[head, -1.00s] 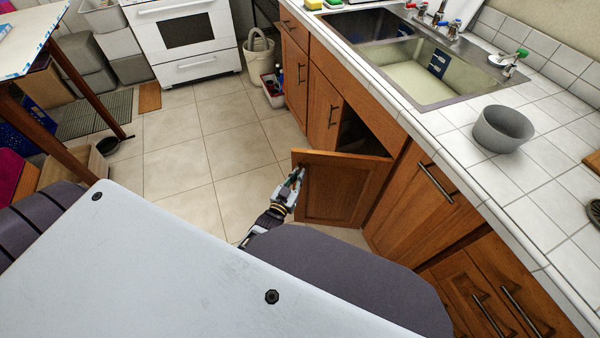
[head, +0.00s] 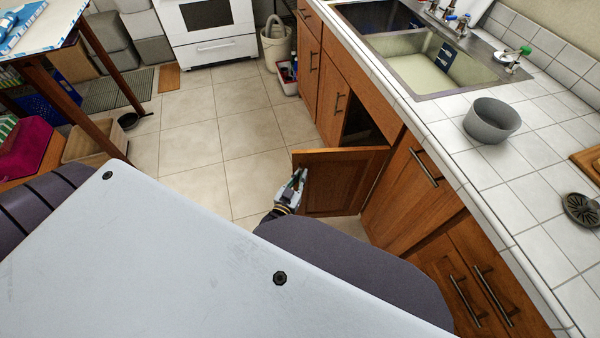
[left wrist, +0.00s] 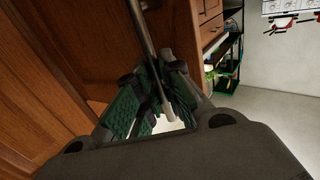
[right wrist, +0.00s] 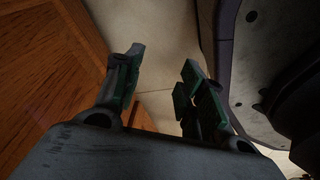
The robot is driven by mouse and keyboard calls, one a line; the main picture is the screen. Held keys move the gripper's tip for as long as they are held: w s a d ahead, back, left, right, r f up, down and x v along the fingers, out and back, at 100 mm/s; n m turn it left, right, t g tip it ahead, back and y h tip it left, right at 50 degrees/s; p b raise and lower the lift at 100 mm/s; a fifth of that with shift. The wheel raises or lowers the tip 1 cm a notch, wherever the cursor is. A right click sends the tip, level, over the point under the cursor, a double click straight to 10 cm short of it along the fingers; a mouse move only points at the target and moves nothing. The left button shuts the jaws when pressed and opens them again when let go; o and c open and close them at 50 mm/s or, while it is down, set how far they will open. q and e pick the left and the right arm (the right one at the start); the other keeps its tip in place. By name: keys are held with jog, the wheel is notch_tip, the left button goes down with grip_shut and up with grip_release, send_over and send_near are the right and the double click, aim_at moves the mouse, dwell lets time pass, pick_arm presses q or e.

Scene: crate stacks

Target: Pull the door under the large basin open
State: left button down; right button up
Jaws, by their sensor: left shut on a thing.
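The wooden door (head: 335,182) under the large basin (head: 430,65) stands open, swung out from the cabinet front, with a dark gap behind it. My left gripper (head: 297,184) is at the door's outer face near its free edge. In the left wrist view its green-padded fingers (left wrist: 160,92) are shut on the door's metal bar handle (left wrist: 150,45). My right gripper (right wrist: 158,85) shows only in the right wrist view, its fingers apart with nothing between them, with a wooden surface to its left.
A closed door (head: 337,85) is left of the gap, and more closed fronts with bar handles (head: 425,167) are to its right. A grey bowl (head: 491,122) stands on the tiled counter (head: 545,175). The tiled floor (head: 215,140) before the cabinets is clear. A white oven (head: 208,30) is behind.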

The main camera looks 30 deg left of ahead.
pick_arm(q)
jog(key=shift+s+d+p, duration=0.45)
jog(key=shift+s+d, duration=0.55)
pick_arm(e)
jog(key=shift+s+d+f, duration=0.35)
jog(key=shift+s+d, duration=0.3)
jog(key=shift+s, duration=0.05)
pick_arm(q)
jog(key=c, duration=1.5)
grip_release()
pick_arm(e)
jog(key=shift+s, duration=0.3)
pick_arm(q)
jog(key=shift+a, duration=0.1)
jog(key=shift+s+d, duration=0.15)
jog(key=shift+s, duration=2.85)
jog(key=shift+s+d, duration=0.15)
jog(key=shift+s, duration=2.85)
